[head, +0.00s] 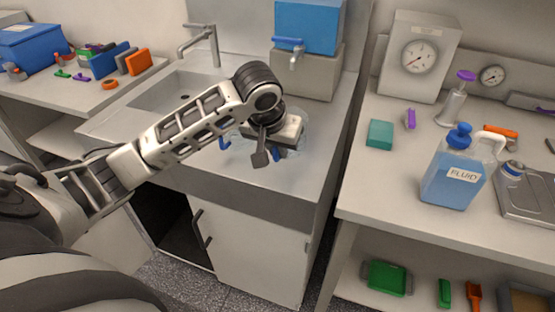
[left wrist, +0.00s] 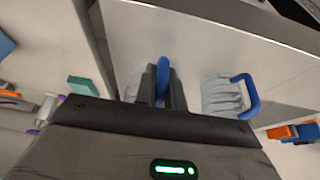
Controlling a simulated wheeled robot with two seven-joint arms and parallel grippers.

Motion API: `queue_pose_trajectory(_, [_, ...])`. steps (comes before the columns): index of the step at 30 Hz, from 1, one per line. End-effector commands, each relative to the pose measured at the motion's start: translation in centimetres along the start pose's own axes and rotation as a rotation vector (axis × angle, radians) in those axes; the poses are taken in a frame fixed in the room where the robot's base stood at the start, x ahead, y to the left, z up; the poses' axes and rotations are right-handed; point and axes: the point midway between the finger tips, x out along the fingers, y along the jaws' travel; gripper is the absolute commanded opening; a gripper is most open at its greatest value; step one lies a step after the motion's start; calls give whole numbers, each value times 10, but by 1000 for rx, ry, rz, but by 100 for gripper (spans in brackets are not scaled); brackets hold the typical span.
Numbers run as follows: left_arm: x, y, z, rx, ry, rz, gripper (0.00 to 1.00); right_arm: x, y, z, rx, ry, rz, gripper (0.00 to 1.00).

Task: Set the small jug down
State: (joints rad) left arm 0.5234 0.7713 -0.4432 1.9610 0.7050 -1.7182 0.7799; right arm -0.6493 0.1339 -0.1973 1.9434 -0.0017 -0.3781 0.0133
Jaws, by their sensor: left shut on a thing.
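My left gripper (head: 263,150) is over the counter to the right of the sink, in front of the blue tank's tap. In the left wrist view its fingers (left wrist: 162,92) are shut on the blue handle (left wrist: 162,72) of the small jug. The jug's clear body (head: 298,142) shows partly behind the gripper in the head view. I cannot tell whether its base touches the counter. A second blue handle (left wrist: 253,98) on a grey, ribbed, clear-looking body shows right of the fingers; I cannot tell whether it is a separate vessel. My right gripper is not in view.
The sink (head: 172,98) with its tap lies left of the gripper. The blue tank (head: 308,25) on a grey stand is behind it. A gap separates the counter from the right bench, which holds a blue fluid jug (head: 452,180) and a teal box (head: 381,134).

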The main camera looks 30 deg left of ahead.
Motion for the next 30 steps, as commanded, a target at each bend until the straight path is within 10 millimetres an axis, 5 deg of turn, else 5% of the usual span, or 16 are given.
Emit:
queue_pose_trajectory(15, [54,-8,3,0,0,0,0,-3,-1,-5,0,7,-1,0])
queue_pose_trajectory(26, [58,-7,4,-1,1,1,0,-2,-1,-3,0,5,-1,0])
queue_pose_trajectory(28, [58,-7,4,-1,1,1,25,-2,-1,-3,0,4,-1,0])
queue_pose_trajectory(30, [58,-7,4,-1,1,1,33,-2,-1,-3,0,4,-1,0])
